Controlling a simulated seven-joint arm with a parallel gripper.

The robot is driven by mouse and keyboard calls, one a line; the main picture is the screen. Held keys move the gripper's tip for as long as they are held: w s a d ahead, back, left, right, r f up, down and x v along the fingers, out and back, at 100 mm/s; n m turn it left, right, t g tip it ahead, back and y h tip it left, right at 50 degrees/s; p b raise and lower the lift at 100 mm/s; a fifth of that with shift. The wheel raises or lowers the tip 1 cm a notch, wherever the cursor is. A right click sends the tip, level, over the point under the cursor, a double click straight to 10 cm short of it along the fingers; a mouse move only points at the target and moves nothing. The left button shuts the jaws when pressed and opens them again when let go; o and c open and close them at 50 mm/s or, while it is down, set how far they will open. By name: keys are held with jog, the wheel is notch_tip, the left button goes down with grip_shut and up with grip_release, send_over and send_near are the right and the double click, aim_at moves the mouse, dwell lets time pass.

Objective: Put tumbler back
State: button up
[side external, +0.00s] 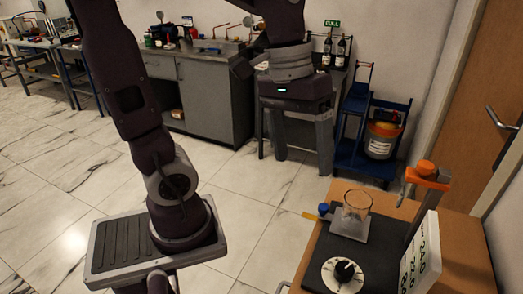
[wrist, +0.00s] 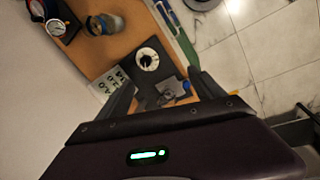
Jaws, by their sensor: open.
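The clear glass tumbler (side external: 357,204) stands upright on a small grey plate (side external: 349,229) on the dark base of the rig, right of centre in the side view. In the wrist view the grey plate (wrist: 166,97) shows between the fingers, but I cannot make out the glass clearly. My gripper (wrist: 164,78) is open, its two dark fingers spread, with nothing visibly held between them.
A blue knob (side external: 323,209) sits left of the tumbler. A white disc with a black centre (side external: 344,272) lies nearer the camera. An orange-topped post (side external: 427,175) and a number card (side external: 421,256) stand on the right. The wrist view shows a bottle-like vessel (wrist: 105,23) and a gauge (wrist: 56,27).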

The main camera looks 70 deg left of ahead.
jog(key=s+a+m+t+y, duration=0.1)
jog(key=s+m+t+y, duration=0.1)
jog(key=s+m+t, duration=0.2)
jog(key=s+r, duration=0.1)
jog(key=s, duration=0.2)
jog(key=shift+m, duration=0.4)
dwell(0.6)
